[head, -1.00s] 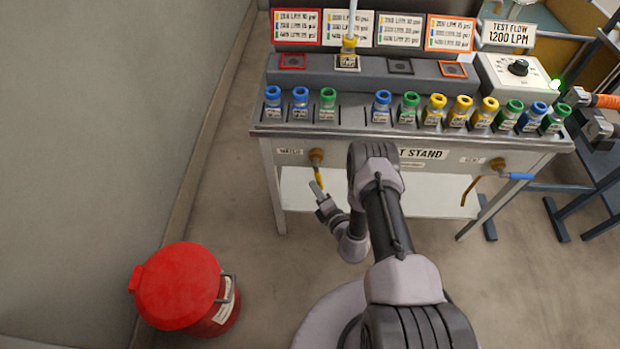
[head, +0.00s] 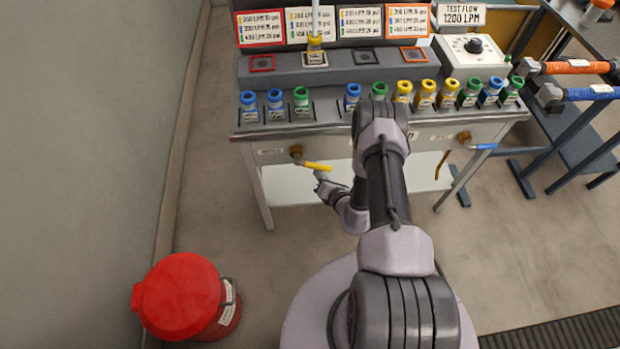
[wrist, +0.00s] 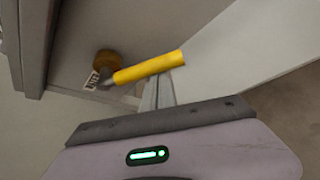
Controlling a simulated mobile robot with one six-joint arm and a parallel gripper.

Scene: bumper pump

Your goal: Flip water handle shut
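The yellow valve handle (head: 318,167) is on the left brass valve (head: 296,152) at the front of the test stand. A small label (head: 271,151), too small to read surely, sits left of the valve. The handle also shows in the wrist view (wrist: 150,67), its free end over the fingers. My gripper (head: 319,176) is just below the handle's free end, its fingers together with nothing between them. The wrist view shows the gripper fingers (wrist: 158,93) close by the handle. I cannot tell if they touch it.
A second valve with a blue handle (head: 484,146) is at the stand's right. Several colored bottles stand along the stand top (head: 330,127). A red bin (head: 182,297) stands on the floor at left. Open floor lies between bin and stand.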

